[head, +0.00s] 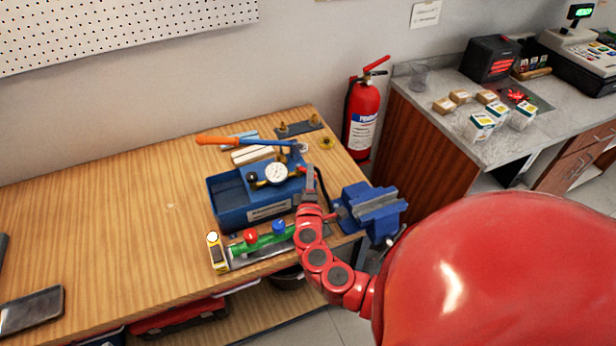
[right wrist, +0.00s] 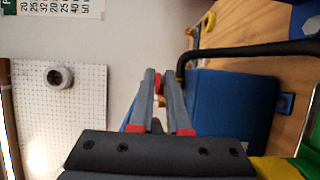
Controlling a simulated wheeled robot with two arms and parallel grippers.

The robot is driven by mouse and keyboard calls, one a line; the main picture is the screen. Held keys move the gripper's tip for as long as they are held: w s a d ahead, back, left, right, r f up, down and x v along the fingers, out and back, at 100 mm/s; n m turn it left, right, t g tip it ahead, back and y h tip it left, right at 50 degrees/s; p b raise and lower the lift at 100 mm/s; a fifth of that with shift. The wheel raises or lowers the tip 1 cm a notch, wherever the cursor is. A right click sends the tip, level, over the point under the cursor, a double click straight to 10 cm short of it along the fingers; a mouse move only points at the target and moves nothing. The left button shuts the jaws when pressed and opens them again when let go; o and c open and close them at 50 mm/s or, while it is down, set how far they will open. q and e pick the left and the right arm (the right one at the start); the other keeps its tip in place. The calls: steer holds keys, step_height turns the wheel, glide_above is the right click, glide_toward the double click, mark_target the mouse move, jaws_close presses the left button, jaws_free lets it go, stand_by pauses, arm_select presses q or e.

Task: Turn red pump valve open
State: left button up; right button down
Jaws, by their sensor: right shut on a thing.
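The blue test pump (head: 228,205) stands on the wooden bench, with a round white gauge (head: 276,174) and a blue lever with an orange grip (head: 215,140). My right gripper (head: 309,172) is at the pump's right end. In the right wrist view its two grey fingers (right wrist: 158,80) are closed on a small red piece, the red pump valve (right wrist: 158,84). The fingers hide most of the valve, so its turn angle cannot be told. The pump's blue tank (right wrist: 228,112) is right of the fingers there. My left gripper is not in view.
A blue vise (head: 375,208) is close right of my gripper. The bench's left side is mostly clear.

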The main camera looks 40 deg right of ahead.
steer(key=shift+d+f+n+t+y+b, duration=0.2)
steer(key=shift+d+n+t+y+b, duration=0.15)
steer(key=shift+d+n+t+y, duration=0.45)
steer(key=n+y+b, duration=0.1)
steer(key=y, duration=0.1)
steer(key=shift+w+n+t+y+b, duration=0.1)
steer(key=shift+n+t+y+b, duration=0.2)
steer(key=shift+t+y, duration=0.1)
steer(key=shift+w+d+r+n+t+y+b, duration=0.1)
steer(key=shift+n+t+y+b, duration=0.05)
steer(key=shift+n+y+b, duration=0.3)
steer(key=shift+w+d+r+n+t+y+b, duration=0.15)
steer(key=shift+n+y, duration=0.1)
steer(key=shift+y, duration=0.3)
steer(key=shift+f, duration=0.1)
steer(key=shift+a, duration=0.1)
steer(key=c, duration=0.9)
jaws_free()
